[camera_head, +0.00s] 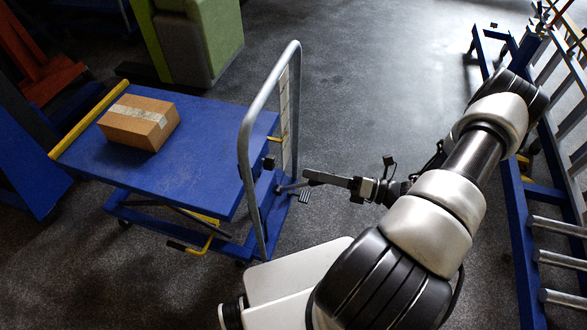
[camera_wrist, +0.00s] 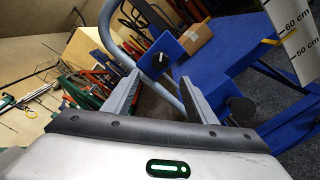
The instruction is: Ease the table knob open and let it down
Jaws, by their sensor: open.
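The blue lift table (camera_head: 200,150) stands left of my arm, its top raised above a blue base. A black knob (camera_wrist: 158,57) with a white mark sits on a blue plate in the wrist view, seen beyond the gap between my fingers. A second dark knob (camera_wrist: 243,110) is to the right of my right finger. A small dark knob (camera_head: 269,162) also shows by the table handle in the head view; I cannot tell which of the two it is. My gripper (camera_wrist: 158,80) is open and empty. In the head view my gripper (camera_head: 308,177) points left toward the handle, apart from the knob.
A taped cardboard box (camera_head: 140,120) rests on the table top. A grey tubular handle (camera_head: 246,150) rises at the table's near end, beside a scale strip (camera_wrist: 298,35) with cm marks. A blue rack with metal rails (camera_head: 555,225) stands at right. Open floor (camera_head: 370,80) lies behind.

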